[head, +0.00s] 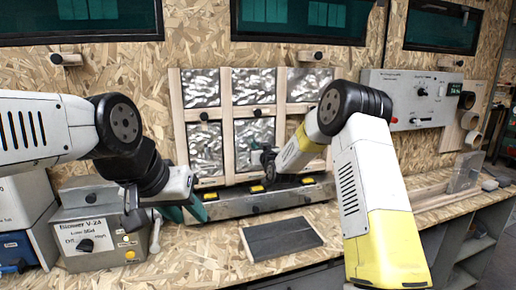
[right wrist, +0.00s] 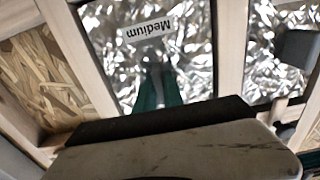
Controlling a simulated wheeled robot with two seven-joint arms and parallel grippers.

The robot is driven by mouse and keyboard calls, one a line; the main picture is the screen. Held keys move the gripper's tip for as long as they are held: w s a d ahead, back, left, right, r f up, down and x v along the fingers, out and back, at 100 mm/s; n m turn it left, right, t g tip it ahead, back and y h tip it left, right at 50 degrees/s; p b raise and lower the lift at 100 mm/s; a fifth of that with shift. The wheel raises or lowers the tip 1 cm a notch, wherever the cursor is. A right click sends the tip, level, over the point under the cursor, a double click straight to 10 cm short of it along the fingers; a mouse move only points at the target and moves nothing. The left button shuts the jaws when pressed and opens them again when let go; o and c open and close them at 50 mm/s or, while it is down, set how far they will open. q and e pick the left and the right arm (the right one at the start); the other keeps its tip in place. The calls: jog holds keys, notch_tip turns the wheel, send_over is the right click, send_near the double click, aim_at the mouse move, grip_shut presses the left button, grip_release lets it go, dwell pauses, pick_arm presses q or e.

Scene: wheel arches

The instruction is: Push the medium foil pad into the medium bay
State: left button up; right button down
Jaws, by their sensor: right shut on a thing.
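The medium foil pad (right wrist: 110,50) is crinkled silver with a white "Medium" label, upside down in the right wrist view. It shows between two wooden battens; I cannot tell how deep it sits. In the head view it appears to be the lower middle foil panel (head: 254,130), partly hidden by my right gripper (head: 258,152). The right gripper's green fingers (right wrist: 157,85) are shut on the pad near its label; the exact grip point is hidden. My left gripper (head: 188,212) hangs at the left above the bench, away from the pad; its opening is unclear.
The wooden frame (head: 177,110) holds several other foil panels. A metal ledge (head: 280,201) with yellow-and-black parts runs below it. A dark flat plate (head: 281,239) lies on the bench. The blower box (head: 100,235) stands left, and a grey control panel (head: 412,100) is right.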

jog(key=shift+w, duration=0.2)
jog(key=c, duration=1.4)
grip_release()
jog(key=shift+o, duration=0.2)
jog(key=v, duration=1.5)
jog(key=shift+s, duration=0.3)
jog(key=shift+d, duration=0.1)
jog(key=s+d+r+m+g+h, duration=0.1)
jog(key=s+d+r+g, duration=0.15)
jog(key=s, duration=0.45)
jog(key=s+d+r+g+h, duration=0.15)
jog(key=s+d, duration=0.25)
jog(key=s, duration=0.4)
jog(key=s+d+r+m+g+h, duration=0.1)
jog(key=s+d+r+g, duration=0.15)
jog(key=s, duration=0.45)
jog(key=s+d+f+m+g, duration=0.1)
jog(key=s+g, duration=0.3)
jog(key=s, duration=1)
jog(key=shift+s+d+f, duration=0.3)
jog(key=shift+s+d, duration=0.05)
jog(key=shift+s, duration=0.05)
